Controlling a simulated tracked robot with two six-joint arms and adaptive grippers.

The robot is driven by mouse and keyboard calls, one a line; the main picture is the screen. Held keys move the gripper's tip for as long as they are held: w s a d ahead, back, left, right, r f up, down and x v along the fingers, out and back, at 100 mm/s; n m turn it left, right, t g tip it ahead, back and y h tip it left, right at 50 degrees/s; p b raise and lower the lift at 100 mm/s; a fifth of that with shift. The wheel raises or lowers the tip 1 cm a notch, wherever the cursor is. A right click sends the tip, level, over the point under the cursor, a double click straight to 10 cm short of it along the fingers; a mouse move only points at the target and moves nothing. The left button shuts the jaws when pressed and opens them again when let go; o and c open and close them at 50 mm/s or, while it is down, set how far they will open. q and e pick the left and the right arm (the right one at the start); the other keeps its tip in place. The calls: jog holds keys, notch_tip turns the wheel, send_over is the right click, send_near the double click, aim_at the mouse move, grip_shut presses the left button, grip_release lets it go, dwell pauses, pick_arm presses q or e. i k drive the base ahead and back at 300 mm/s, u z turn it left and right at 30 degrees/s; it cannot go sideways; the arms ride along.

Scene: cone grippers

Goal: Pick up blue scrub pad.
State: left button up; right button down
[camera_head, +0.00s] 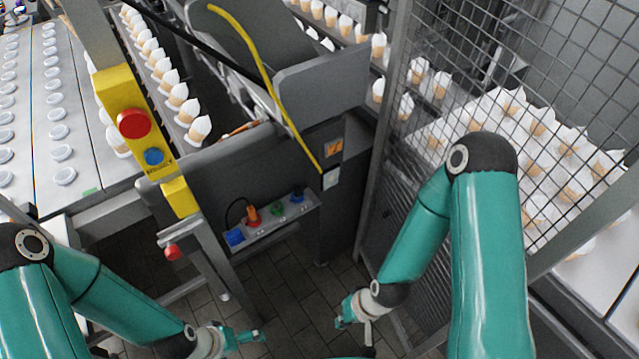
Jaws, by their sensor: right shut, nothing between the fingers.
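A small blue block that looks like the blue scrub pad (235,238) lies at the left end of a narrow grey shelf (265,228) below the grey machine panel. My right gripper (344,312) is shut and empty, low in the middle of the picture, to the right of the shelf and apart from it. My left gripper (254,338) is at the bottom of the picture, below the pad and apart from it. Its fingers are too small and edge-on to show whether they are open.
A wire mesh fence (490,80) is at the right. Tiled floor (310,290) shows between.

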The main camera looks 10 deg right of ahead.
aim_at(234, 237)
jog(key=z, duration=0.1)
jog(key=k, duration=0.45)
jog(key=u, duration=0.75)
jog(key=i, duration=1.1)
jog(key=z, duration=0.6)
